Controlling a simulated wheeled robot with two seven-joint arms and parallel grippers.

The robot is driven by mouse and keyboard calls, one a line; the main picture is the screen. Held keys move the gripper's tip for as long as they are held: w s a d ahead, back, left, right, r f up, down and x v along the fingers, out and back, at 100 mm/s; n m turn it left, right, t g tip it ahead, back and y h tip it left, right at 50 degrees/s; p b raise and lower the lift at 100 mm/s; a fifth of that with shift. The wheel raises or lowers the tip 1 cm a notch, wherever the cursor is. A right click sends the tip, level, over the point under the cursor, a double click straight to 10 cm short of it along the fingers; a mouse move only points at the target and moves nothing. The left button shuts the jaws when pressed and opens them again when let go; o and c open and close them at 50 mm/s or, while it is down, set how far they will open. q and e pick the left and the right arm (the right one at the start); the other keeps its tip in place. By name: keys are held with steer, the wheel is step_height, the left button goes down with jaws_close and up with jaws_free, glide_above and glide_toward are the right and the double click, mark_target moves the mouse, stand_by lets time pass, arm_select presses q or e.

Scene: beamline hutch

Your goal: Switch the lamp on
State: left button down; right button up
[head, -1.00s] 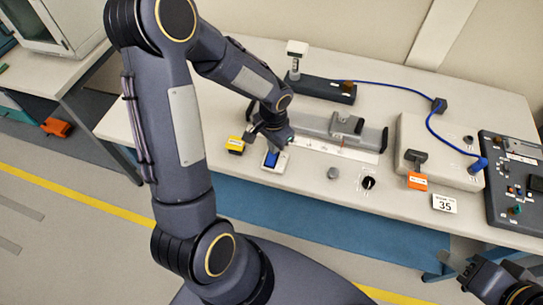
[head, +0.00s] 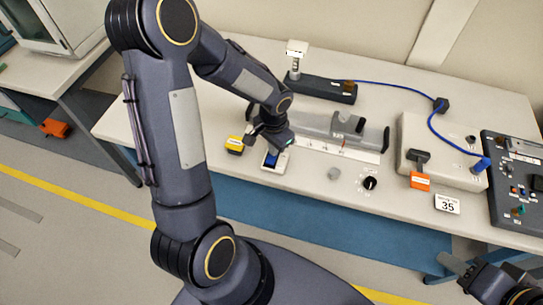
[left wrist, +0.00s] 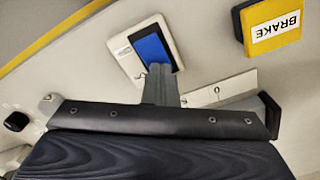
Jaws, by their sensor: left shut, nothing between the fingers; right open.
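A white switch plate with a blue rocker (head: 270,159) lies on the bench top near its front edge. In the left wrist view the blue rocker (left wrist: 152,51) shows clearly on its plate. My left gripper (head: 273,145) is shut and empty, over the far end of the plate. In the left wrist view its fingertips (left wrist: 159,78) overlap the rocker's edge; I cannot tell whether they touch it. A white-headed post (head: 296,49) stands on a black base behind; I cannot tell whether it is the lamp. My right gripper (head: 465,272) is open and empty at lower right, off the bench.
A yellow BRAKE block (head: 235,144) sits left of the switch and shows in the left wrist view (left wrist: 271,25). A grey rail with a scale (head: 345,146), a round knob (head: 334,173), a black dial (head: 370,183) and a grey box (head: 440,150) lie to the right.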

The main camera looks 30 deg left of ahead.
arm_select(q)
steer(key=shift+s, duration=0.1)
step_height(320, 180, up, 7)
steer(key=p, duration=0.5)
stand_by(0.7)
step_height(320, 180, up, 6)
steer(key=n+t, duration=0.1)
glide_above(267, 159)
steer(key=s+d+r+n+t+h, duration=0.2)
steer(key=s+r, duration=0.3)
steer(key=s, duration=0.2)
steer(key=s+d+r+n+t+h, duration=0.1)
steer(key=s+d+r+n+t, duration=0.1)
steer(key=s+r, duration=0.4)
steer(key=shift+s+d+t+h, duration=0.3)
steer(key=shift+s+d+h, duration=0.1)
steer(key=shift+s, duration=0.35)
stand_by(0.5)
